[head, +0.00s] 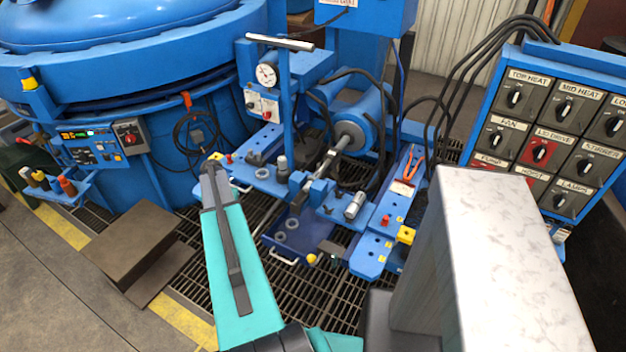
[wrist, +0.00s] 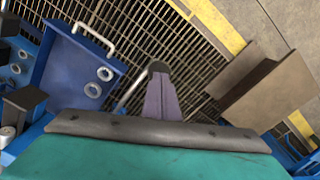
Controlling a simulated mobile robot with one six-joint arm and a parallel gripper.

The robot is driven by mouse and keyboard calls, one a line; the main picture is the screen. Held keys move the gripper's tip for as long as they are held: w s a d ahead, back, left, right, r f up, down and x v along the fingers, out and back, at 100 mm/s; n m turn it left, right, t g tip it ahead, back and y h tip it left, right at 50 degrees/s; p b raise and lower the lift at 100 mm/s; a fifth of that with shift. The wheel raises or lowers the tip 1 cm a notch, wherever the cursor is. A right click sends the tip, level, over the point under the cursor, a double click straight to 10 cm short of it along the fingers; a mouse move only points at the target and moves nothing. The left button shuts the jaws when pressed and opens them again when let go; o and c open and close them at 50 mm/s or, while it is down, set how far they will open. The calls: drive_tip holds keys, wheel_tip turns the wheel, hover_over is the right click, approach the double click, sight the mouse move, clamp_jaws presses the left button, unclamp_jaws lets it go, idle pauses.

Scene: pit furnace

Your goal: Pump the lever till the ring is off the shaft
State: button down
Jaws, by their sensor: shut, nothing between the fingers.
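My gripper (head: 211,166) is shut and empty, at the left end of the blue bench in the head view. In the wrist view its dark fingertips (wrist: 158,69) are together, with a thin metal rod showing just left of them over the grating. A grey shaft (head: 345,141) sticks out of the blue motor-like housing (head: 364,117) at the bench's middle, apart from my gripper. I cannot clearly make out a ring on the shaft.
A pressure gauge (head: 266,75) sits on the post. A blue tray (head: 317,246) holds loose grey rings and also shows in the wrist view (wrist: 70,76). Brown blocks (head: 130,240) stand at left. A switch panel (head: 545,130) and a pale column bound the right.

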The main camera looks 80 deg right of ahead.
wheel_tip(320, 180, up, 7)
drive_tip(key=d+p, duration=0.1)
drive_tip(key=p, duration=0.1)
drive_tip(key=shift+s+d+p, duration=0.25)
drive_tip(key=shift+d+p, duration=0.05)
drive_tip(key=shift+p, duration=0.05)
drive_tip(key=shift+f, duration=0.2)
drive_tip(key=f+b, duration=0.2)
drive_tip(key=f, duration=0.1)
drive_tip(key=a+f+b, duration=0.1)
drive_tip(key=f, duration=0.3)
drive_tip(key=a+f+b, duration=0.1)
drive_tip(key=f+b, duration=0.1)
drive_tip(key=f, duration=0.1)
drive_tip(key=shift+w+a+f+b, duration=0.25)
drive_tip(key=shift+w+f+b, duration=0.05)
drive_tip(key=shift+w, duration=0.1)
wheel_tip(320, 180, up, 11)
drive_tip(key=d+p, duration=0.2)
drive_tip(key=p, duration=0.3)
drive_tip(key=shift+s+d, duration=0.25)
drive_tip(key=shift+s, duration=0.2)
